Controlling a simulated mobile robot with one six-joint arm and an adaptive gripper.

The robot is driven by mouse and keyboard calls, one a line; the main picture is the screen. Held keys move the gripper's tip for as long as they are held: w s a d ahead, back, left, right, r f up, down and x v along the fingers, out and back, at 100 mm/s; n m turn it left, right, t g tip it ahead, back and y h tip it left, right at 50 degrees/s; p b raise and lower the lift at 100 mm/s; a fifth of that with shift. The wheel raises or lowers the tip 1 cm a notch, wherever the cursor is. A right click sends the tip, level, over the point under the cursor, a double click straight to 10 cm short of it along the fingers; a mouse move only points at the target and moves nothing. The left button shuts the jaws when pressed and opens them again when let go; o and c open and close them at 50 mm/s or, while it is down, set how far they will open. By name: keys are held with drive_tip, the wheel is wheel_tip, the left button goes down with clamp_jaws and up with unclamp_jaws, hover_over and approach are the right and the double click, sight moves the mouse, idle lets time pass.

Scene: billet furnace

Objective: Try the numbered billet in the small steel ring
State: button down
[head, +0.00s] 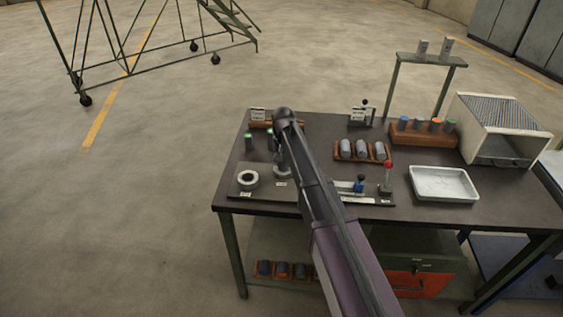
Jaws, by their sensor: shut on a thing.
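A small steel ring (248,179), pale with a dark hole, lies on a dark plate (238,192) at the table's left front. My gripper (281,167) points down over the plate, to the right of the ring and apart from it. It is small in the view and partly hidden by my arm. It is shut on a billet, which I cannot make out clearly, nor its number.
A wooden cradle with grey billets (361,149) lies right of my arm. Farther right are a white tray (444,184), a wooden block with coloured-topped billets (408,136) and a pale furnace box (504,128).

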drive_tip(key=shift+f+b, duration=0.5)
drive_tip(key=shift+f, duration=0.05)
idle(0.5)
idle(0.5)
drive_tip(key=shift+c, duration=0.8)
unclamp_jaws()
